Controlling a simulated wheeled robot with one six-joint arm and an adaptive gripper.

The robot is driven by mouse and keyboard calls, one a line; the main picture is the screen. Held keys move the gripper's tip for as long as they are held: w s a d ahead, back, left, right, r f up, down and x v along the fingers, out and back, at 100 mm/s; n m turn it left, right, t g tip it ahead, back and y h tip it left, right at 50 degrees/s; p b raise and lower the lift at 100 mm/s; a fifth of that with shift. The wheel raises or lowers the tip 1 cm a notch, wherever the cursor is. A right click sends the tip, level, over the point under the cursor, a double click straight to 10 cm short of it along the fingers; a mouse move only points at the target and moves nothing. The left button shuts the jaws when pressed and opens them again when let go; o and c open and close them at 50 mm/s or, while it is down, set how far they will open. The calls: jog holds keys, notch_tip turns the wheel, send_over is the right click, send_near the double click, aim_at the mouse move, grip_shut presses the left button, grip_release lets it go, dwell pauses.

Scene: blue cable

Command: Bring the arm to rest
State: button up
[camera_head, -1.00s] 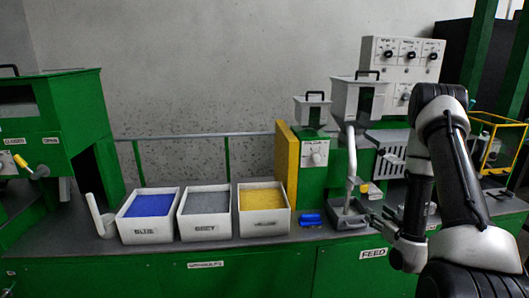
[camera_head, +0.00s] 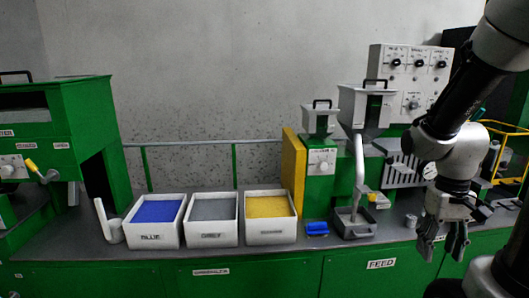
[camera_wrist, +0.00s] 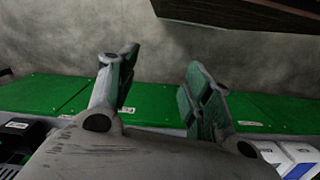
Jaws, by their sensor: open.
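My gripper (camera_head: 456,247) hangs at the right in the head view, fingers pointing down, in front of the green bench (camera_head: 290,270) to the right of the FEED label (camera_head: 382,264). In the wrist view my gripper (camera_wrist: 155,85) shows its two fingers spread wide apart with nothing between them. Beyond the fingers there are a green panelled surface (camera_wrist: 52,94) and a grey, rough surface (camera_wrist: 60,40). No blue cable can be made out in either view.
White bins of blue (camera_head: 156,211), grey (camera_head: 212,209) and yellow (camera_head: 268,206) granules stand on the bench. A blue object (camera_head: 317,228) lies beside a metal tray (camera_head: 354,224) under a spout. A hopper (camera_head: 364,105) and a dial panel (camera_head: 411,68) stand behind.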

jog(key=s+a+r+n+t, duration=0.1)
jog(key=a+r+t, duration=0.2)
jog(key=r, duration=0.4)
jog(key=s+a+r+t, duration=0.2)
jog(key=a+r, duration=0.1)
jog(key=r, duration=0.4)
jog(key=shift+r+n+t, duration=0.25)
jog(key=shift+n+t, duration=0.15)
